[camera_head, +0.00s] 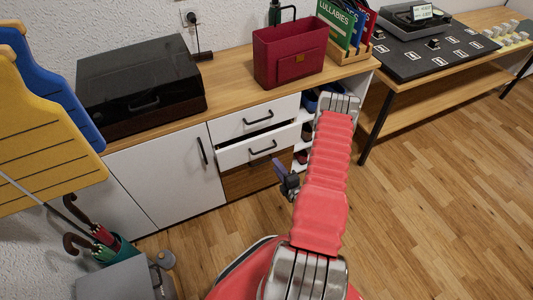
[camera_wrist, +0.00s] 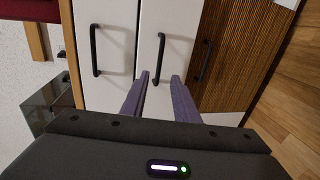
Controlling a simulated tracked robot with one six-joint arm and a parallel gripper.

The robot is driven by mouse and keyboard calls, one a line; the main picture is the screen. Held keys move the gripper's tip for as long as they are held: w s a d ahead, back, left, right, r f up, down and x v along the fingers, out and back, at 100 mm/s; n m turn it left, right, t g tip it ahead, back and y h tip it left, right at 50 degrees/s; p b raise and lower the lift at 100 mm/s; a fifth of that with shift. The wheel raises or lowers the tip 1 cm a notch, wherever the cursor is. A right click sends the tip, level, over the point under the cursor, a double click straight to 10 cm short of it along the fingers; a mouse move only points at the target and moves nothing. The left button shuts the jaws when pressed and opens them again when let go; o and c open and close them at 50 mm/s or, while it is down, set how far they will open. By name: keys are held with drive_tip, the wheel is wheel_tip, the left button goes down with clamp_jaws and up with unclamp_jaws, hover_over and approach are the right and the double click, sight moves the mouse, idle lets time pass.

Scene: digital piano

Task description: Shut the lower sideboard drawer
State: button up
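The lower white drawer (camera_head: 240,155) of the sideboard stands a little out, with a dark gap above its front. Its black bar handle (camera_head: 262,147) is on the front and also shows in the wrist view (camera_wrist: 160,58). My gripper (camera_head: 277,166) is at the right end of this drawer in the head view. In the wrist view my gripper (camera_wrist: 160,77) is open, its two purple fingers apart and pointing at the drawer front, with the handle's end near the space between the tips. I cannot tell whether they touch it. Nothing is held.
The upper white drawer (camera_head: 235,123) looks shut. A brown wooden front (camera_head: 245,180) lies below. A white cupboard door (camera_head: 170,175) is to the left, open shelves (camera_head: 303,150) to the right. An umbrella stand (camera_head: 120,250) is at the left; floor (camera_head: 430,210) is clear at the right.

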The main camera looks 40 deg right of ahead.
drive_tip(key=x, duration=1.1)
drive_tip(key=shift+c, duration=0.6)
clamp_jaws()
